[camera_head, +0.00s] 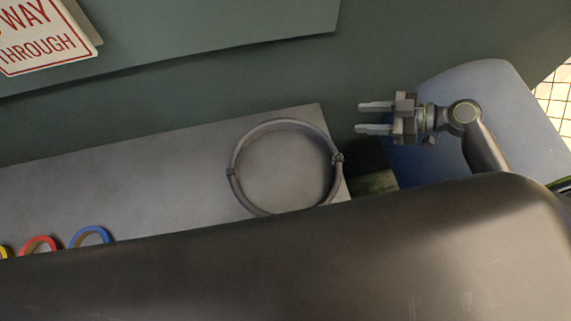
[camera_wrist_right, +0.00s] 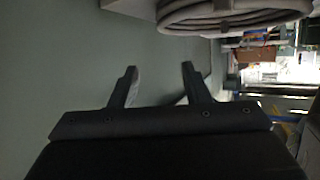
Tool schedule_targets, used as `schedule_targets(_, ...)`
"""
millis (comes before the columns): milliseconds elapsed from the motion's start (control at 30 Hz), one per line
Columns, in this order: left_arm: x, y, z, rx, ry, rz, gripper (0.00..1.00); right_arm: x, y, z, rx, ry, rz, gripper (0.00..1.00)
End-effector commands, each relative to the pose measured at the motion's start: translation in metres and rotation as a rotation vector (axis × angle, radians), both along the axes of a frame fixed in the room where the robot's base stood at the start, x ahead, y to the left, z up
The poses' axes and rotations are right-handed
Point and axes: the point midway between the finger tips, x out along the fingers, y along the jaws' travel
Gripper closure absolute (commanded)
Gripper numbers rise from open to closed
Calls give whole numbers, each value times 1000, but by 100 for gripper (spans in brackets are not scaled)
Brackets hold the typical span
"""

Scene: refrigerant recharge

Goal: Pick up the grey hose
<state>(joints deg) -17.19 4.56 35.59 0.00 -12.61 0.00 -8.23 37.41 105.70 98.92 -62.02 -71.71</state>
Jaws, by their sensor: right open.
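The grey hose (camera_head: 235,160) is coiled in a ring with darker bands on its sides. It lies at the right end of a grey shelf in the head view. It also shows at the top of the right wrist view (camera_wrist_right: 230,14), cut off by the frame edge. My right gripper (camera_head: 360,118) is open and empty, to the right of the hose and apart from it, with its fingers pointing left. Its two fingers also show in the right wrist view (camera_wrist_right: 159,70), with nothing between them. My left gripper is not in view.
The grey shelf (camera_head: 130,185) also carries a blue ring (camera_head: 91,235), a red ring (camera_head: 38,243) and part of a yellow one at its left. A sign (camera_head: 45,38) is at the upper left. A blue surface (camera_head: 440,85) lies behind my right gripper. My dark arm covers the front.

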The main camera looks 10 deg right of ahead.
Motion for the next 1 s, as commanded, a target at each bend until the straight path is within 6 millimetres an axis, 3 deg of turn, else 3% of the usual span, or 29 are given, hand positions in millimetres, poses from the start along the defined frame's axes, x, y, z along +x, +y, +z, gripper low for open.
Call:
schedule_targets(600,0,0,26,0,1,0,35,35,75,-32,3,3,-1,57)
schedule_targets(1000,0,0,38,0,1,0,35,46,99,-47,3,5,-1,57)
